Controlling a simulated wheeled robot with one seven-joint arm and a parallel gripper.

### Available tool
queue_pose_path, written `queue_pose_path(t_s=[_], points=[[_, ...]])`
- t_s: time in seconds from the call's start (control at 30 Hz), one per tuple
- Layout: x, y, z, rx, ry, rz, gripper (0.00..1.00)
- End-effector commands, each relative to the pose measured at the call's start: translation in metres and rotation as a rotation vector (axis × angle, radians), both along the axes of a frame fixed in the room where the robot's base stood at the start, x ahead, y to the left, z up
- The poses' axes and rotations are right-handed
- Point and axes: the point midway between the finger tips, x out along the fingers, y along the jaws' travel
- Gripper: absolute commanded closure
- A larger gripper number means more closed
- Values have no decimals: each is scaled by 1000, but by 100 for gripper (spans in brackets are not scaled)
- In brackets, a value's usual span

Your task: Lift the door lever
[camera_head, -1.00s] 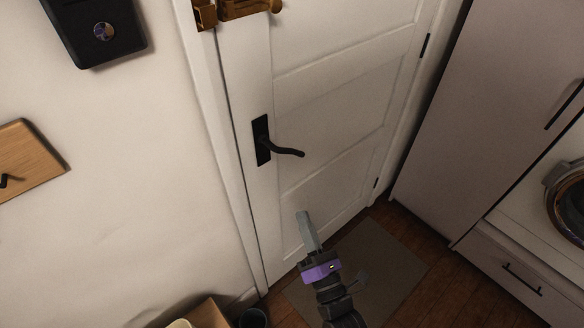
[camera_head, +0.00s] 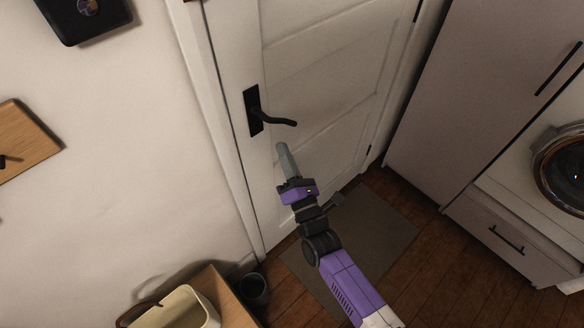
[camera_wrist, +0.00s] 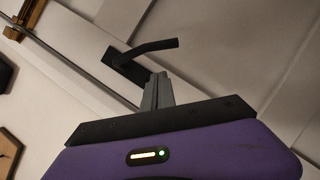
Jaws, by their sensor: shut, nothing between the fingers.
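The black door lever (camera_head: 275,120) sits on a dark plate on the white door (camera_head: 318,82) and points right, drooping slightly toward its tip. My gripper (camera_head: 281,147) is just below the lever in the head view, with its grey fingers shut and empty, pointing up toward it. In the wrist view the lever (camera_wrist: 150,47) shows above the fingertips (camera_wrist: 158,77), which overlap the lower part of its plate in the picture. A small gap shows between fingertips and lever bar; I cannot tell whether the fingers touch the plate.
A grey mat (camera_head: 378,232) lies on the wooden floor before the door. A tall cabinet (camera_head: 465,85) and a round-doored appliance (camera_head: 562,170) stand at right. A cream bin (camera_head: 178,310) and a dark cup (camera_head: 254,288) are at lower left.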

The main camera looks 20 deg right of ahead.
Motion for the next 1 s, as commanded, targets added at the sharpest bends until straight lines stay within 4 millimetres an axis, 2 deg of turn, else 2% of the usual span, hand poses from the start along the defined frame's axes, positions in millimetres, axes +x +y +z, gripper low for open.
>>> queue_pose_path(t_s=[0.1, 0.3, 1.0], points=[[10, -10, 16, -1, -2, -1, 100], [19, -20, 26, -1, -1, -1, 100], [20, -22, 26, -45, -15, -1, 100]])
